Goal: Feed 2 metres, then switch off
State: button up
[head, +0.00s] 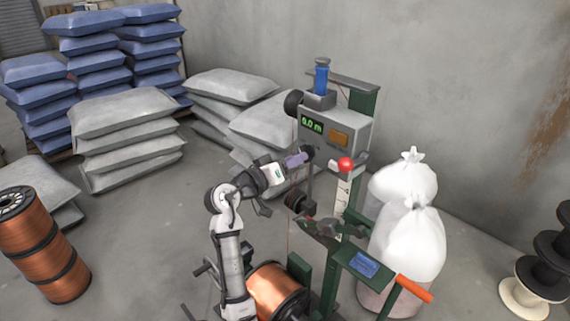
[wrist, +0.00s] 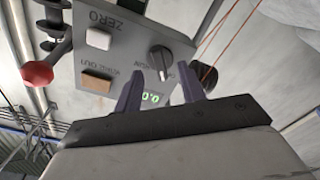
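The grey control box (head: 355,130) on the green machine has a lit green display (head: 312,125) reading 0.0 m. In the wrist view the box shows a dark rotary knob (wrist: 161,60) with a pale pointer line, a white button (wrist: 98,38) marked ZERO, a tan square button (wrist: 97,82) and the partly hidden display (wrist: 150,98). A red ball handle (head: 346,164) sticks out at the box's lower right; it shows in the wrist view too (wrist: 37,74). My gripper (head: 303,158) is open and empty, its purple fingertips apart either side of the knob's lower end. Contact cannot be told.
A copper spool (head: 278,292) sits low on the machine. An orange-handled lever (head: 413,289) juts out at front right. White sacks (head: 408,235) stand right of the machine. Grey bags (head: 125,140) and blue bags (head: 150,50) are stacked behind left. Copper spools (head: 45,250) stand at left.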

jog(key=x, duration=0.3)
jog(key=shift+w+d, duration=0.3)
jog(key=shift+r, duration=0.15)
